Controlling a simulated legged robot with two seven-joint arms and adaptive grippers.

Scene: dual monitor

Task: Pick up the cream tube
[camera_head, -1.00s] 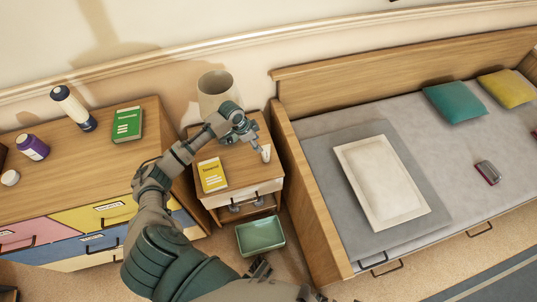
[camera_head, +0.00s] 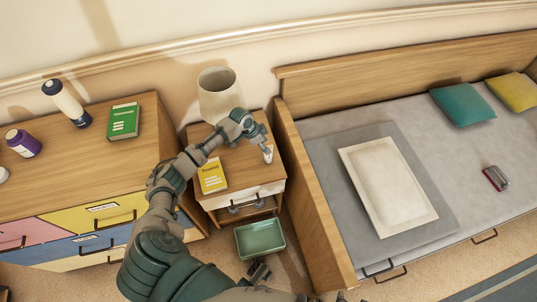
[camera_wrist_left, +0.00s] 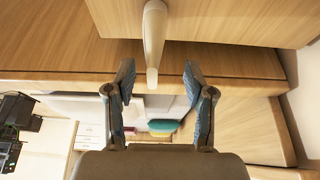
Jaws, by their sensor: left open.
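The cream tube (camera_head: 267,154) is a small, pale tube standing at the right edge of the nightstand top (camera_head: 240,170). In the left wrist view the tube (camera_wrist_left: 154,40) is long and tapered, with its narrow end reaching down to between the fingertips. My left gripper (camera_head: 262,140) is open beside the tube in the head view, partly covering it. In the wrist view its two fingers (camera_wrist_left: 158,82) are spread, one on each side of the tube's narrow end, with gaps on both sides.
A lamp (camera_head: 217,95) stands behind my arm on the nightstand, and a yellow book (camera_head: 212,176) lies at its front left. The bed's wooden side (camera_head: 305,205) is close on the right. A green bin (camera_head: 260,238) sits on the floor below.

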